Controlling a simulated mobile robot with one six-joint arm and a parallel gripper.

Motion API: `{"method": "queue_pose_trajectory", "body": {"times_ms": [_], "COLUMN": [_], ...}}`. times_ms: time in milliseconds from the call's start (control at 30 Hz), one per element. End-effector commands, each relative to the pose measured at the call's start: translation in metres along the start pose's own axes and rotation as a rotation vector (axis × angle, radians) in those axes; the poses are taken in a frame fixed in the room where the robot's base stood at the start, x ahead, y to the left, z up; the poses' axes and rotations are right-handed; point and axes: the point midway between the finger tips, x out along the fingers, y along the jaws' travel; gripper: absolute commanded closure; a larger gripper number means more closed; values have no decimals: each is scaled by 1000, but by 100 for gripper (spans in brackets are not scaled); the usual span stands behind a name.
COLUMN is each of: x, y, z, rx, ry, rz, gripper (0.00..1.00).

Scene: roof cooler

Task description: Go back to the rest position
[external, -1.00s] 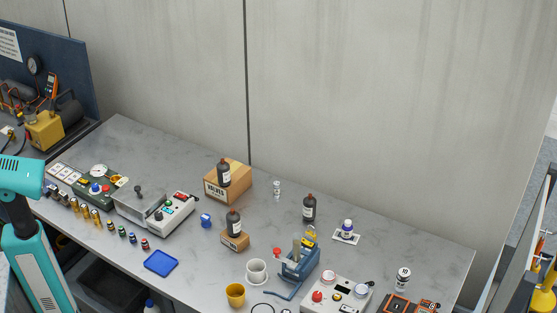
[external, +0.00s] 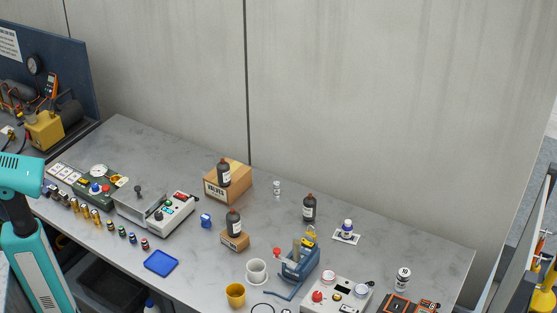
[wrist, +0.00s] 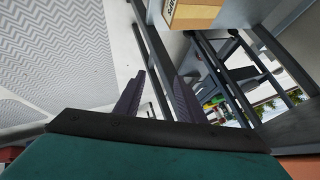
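My gripper (wrist: 161,75) shows in the wrist view as two dark fingers standing apart, with nothing held between them. It points over a pale floor and grey metal framing, away from any worktop item. In the external view only my teal arm links show at the left edge, beside the grey worktop (external: 140,145); the gripper is outside that picture.
The worktop carries dark bottles (external: 309,208), a cardboard box (external: 236,184), a blue tray (external: 161,262), a yellow cup (external: 235,294) and a blue vise (external: 298,265). In the wrist view, a box (wrist: 192,14) and metal rails (wrist: 225,80) lie ahead.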

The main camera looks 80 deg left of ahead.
Motion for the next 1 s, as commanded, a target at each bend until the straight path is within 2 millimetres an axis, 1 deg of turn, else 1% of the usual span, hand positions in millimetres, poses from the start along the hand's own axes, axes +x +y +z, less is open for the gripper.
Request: {"method": "queue_pose_trajectory", "body": {"times_ms": [33,67,100,167,200,267,300,333,367,400,467,500,567,600,667,700,800,900,1000], "x": [0,1,0,-2,-4,-9,-14,-18,-23,-31,-44,-55,-72,-85,-104,-118,-152,-180,-198], "y": [11,17,25,37,44,56,62,67,71,77,83,88,93,96,101,105,116,126,132], "z": [26,39,58,85,103,131,148,162,175,193,218,235,259,274,294,306,332,349,359], "rx": [-28,-47,-71,-109,-134,-176,-203,-227,-251,-282,-335,-370,-427,-467,-523,-559,-647,-714,-758], "ry": [-53,-83,-125,-187,-230,-297,-342,-379,-415,-465,-543,-596,-678,-734,-815,-869,-995,-1098,-1165], "rz": [26,41,61,90,108,137,155,167,180,196,218,233,252,265,283,295,326,351,369], "gripper": [64,64,64,64,64,64,64,64,64,64,64,64,64,64,64,64,64,64,64]}}
